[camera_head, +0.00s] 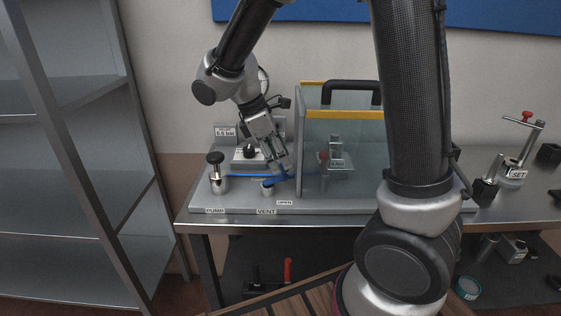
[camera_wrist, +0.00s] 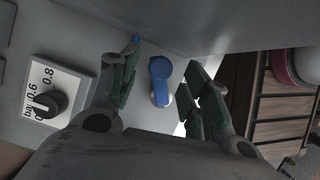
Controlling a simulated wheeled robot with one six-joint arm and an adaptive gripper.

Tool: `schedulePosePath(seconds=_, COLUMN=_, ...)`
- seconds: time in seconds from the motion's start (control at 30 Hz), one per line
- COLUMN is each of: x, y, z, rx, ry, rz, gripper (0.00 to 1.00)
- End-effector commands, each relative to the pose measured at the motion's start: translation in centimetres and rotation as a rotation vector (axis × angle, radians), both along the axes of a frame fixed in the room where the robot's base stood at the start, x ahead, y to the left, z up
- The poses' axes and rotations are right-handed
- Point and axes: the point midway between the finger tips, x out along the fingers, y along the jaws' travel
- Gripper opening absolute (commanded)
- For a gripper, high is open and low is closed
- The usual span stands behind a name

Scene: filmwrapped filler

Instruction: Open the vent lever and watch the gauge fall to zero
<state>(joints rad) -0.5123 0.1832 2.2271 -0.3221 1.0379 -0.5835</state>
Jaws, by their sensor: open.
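A blue vent lever (camera_head: 267,181) sits on a short pale post behind the VENT label (camera_head: 266,211). An OPEN label (camera_head: 285,202) lies to the right of it. In the wrist view the blue lever (camera_wrist: 159,68) shows between my two fingers, with no finger clearly touching it. My gripper (camera_head: 283,168) is open and empty, pointing down at the lever; its green-padded fingers also show in the wrist view (camera_wrist: 161,58). A black knob (camera_head: 249,150) sits on a scale plate (camera_wrist: 37,88) marked 0.6 and 0.8. I cannot make out a gauge needle.
A black-topped pump (camera_head: 216,172) stands left of the lever. A clear guard (camera_head: 312,150) with yellow edging and a black handle stands close right of my gripper. A red-topped fitting (camera_head: 322,158) is behind it. Metal shelves (camera_head: 75,150) stand at the left.

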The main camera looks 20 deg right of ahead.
Motion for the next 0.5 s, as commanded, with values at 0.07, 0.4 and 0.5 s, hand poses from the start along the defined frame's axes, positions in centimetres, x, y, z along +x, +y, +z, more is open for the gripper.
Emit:
schedulePosePath(seconds=0.07, x=0.2, y=0.7, z=1.6, rx=0.004, ry=-0.006, rz=0.002, gripper=0.47)
schedulePosePath(seconds=0.4, x=0.9, y=3.2, z=8.0, rx=0.002, ry=-0.001, rz=0.0, gripper=0.47)
schedulePosePath(seconds=0.5, x=1.0, y=3.6, z=9.0, rx=0.001, ry=0.0, rz=0.0, gripper=0.47)
